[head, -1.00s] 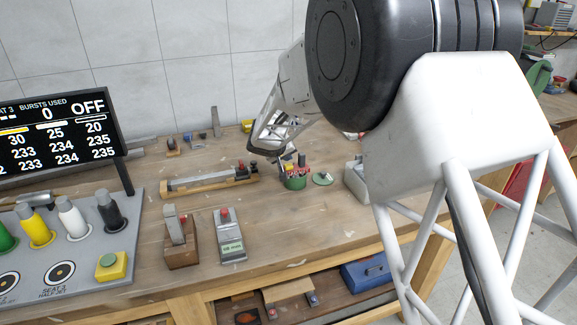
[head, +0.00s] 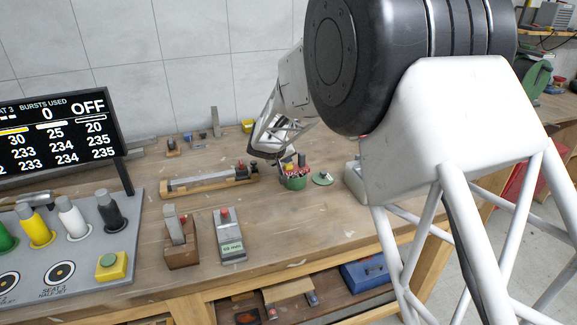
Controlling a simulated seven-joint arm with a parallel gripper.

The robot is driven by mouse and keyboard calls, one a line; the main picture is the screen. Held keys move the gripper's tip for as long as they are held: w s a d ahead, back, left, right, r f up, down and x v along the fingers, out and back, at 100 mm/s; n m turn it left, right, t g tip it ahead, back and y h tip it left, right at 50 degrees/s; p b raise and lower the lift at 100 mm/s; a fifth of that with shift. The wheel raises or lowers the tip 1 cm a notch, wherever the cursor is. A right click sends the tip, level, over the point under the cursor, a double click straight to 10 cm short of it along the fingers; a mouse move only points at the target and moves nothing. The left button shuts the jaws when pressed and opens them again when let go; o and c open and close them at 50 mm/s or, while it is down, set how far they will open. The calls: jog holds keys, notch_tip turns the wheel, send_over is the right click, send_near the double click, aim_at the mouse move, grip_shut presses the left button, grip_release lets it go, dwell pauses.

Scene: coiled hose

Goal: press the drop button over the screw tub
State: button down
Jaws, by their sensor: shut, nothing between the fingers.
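A green tub (head: 295,182) with small red and yellow items showing at its top stands on the workbench; I cannot make out screws in it. My gripper (head: 279,158) is small and dark at the end of my white lattice arm, just behind and left of the tub. It looks shut and holds nothing I can see; its fingertips are hard to make out. I cannot pick out a drop button over the tub, and cannot tell whether my gripper touches anything there.
A green disc with a knob (head: 322,178) lies right of the tub. A wooden-based slide (head: 208,183) is to the left. A grey gauge with a red button (head: 230,235) and a wooden block (head: 181,247) stand in front. A yellow button box (head: 111,265) is at lower left.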

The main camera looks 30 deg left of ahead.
aim_at(287, 165)
jog(key=shift+f, duration=0.55)
dwell(0.9)
jog(key=shift+r, duration=1)
jog(key=shift+r, duration=2.5)
jog(key=shift+d, duration=0.1)
